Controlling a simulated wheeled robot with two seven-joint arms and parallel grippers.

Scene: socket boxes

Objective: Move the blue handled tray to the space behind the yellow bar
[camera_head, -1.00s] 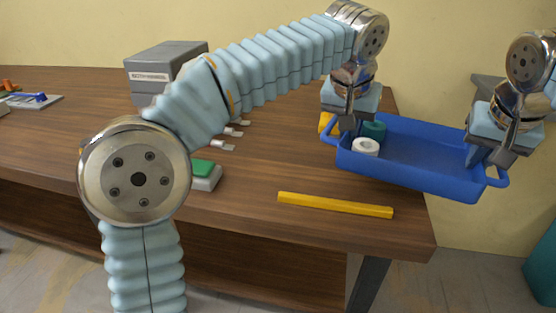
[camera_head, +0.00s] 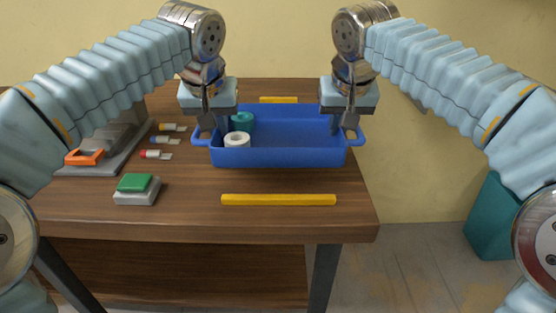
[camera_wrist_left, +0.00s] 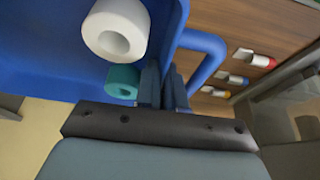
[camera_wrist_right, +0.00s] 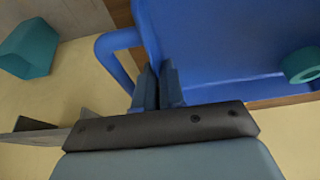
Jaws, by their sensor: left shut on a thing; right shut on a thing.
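The blue handled tray (camera_head: 280,155) is held between my two grippers over the right part of the table, roughly level. It holds a white roll (camera_head: 237,140) and a teal roll (camera_head: 242,121) at its left end. My left gripper (camera_head: 207,122) is shut on the tray's left end by the handle; the left wrist view shows the fingers (camera_wrist_left: 163,88) on its wall. My right gripper (camera_head: 349,122) is shut on the right end by the handle. The yellow bar (camera_head: 278,200) lies near the table's front edge, in front of the tray. I cannot tell whether the tray touches the table.
Another yellow strip (camera_head: 279,100) shows behind the tray. Left of the tray lie several small coloured-end pieces (camera_head: 157,154), a green-topped grey block (camera_head: 137,188) and a grey stand with an orange frame (camera_head: 84,157). A teal bin (camera_head: 493,215) stands on the floor at right.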

